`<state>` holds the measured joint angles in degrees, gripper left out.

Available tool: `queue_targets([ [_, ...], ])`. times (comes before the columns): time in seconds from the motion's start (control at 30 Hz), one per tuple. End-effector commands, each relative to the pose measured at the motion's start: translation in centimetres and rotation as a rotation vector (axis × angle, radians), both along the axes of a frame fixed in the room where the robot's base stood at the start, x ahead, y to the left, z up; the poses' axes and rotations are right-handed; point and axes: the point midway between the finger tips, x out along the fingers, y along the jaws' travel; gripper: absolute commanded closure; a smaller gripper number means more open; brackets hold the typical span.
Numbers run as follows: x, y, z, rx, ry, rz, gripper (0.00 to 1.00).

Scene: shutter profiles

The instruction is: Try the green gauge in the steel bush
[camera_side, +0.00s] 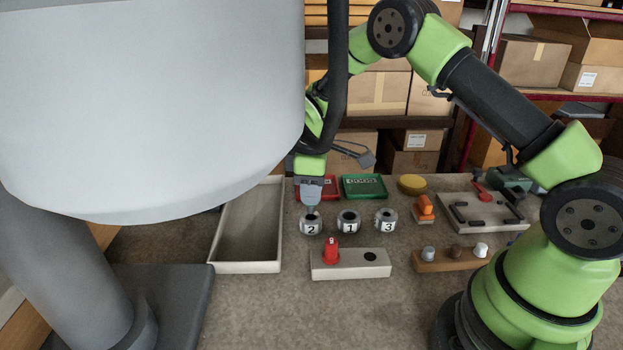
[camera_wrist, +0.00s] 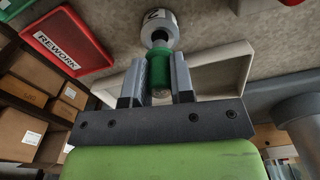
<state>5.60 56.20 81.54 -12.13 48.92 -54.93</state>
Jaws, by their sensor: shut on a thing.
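My gripper (camera_wrist: 158,72) is shut on the green gauge (camera_wrist: 158,66), which sits upright between the two fingers in the wrist view. The gauge's far end points at the bore of the grey metallic bush marked 2 (camera_side: 311,227), right beside it in the wrist view (camera_wrist: 160,22). I cannot tell whether the tip is inside the bore. In the side view my gripper (camera_side: 311,196) is just above bush 2, and the gauge is not clear there. Similar grey bushes marked 1 (camera_side: 348,222) and 3 (camera_side: 386,221) stand to the right.
A pale block (camera_side: 350,268) holds a red gauge (camera_side: 331,251) and has an empty hole. A beige tray (camera_side: 217,240) lies left. A red REWORK tray (camera_wrist: 66,42) and green tray (camera_side: 363,187) lie behind. A wooden block (camera_side: 450,263) with grey knobs stands right.

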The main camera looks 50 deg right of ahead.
Motion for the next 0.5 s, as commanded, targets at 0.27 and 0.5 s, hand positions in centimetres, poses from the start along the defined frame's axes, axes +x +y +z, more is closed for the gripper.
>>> queue_targets([
  [0.27, 0.00, 0.01, -0.79, 0.001, -0.001, 0.000, 1.00],
  [0.5, 0.01, 0.00, -0.78, 0.000, -0.001, 0.000, 1.00],
])
